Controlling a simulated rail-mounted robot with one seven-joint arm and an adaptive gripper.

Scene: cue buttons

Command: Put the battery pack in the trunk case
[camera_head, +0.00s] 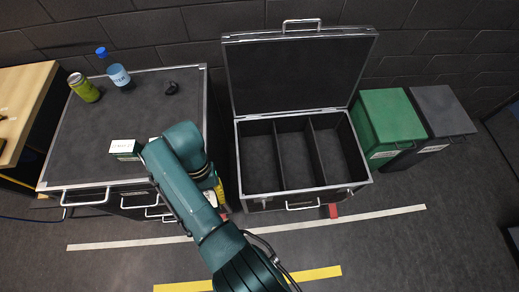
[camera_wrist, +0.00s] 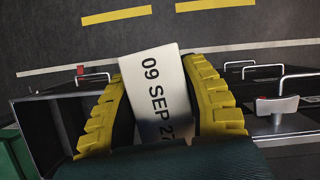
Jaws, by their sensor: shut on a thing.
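My gripper (camera_wrist: 156,70) is shut on a white item (camera_wrist: 152,95) printed "09 SEP 27", held between its yellow fingers. Only the printed face shows, so I cannot confirm that it is the battery pack. The trunk case (camera_head: 300,75) stands open to the right of my gripper, lid raised. Its three side-by-side compartments look empty.
A dark-topped cabinet (camera_head: 140,90) at left carries a green can (camera_head: 84,88), a water bottle (camera_head: 118,74), a small dark object (camera_head: 171,87) and a white-and-green box (camera_head: 123,148). A green bin (camera_head: 392,115) and a grey bin (camera_head: 442,110) stand right of the case.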

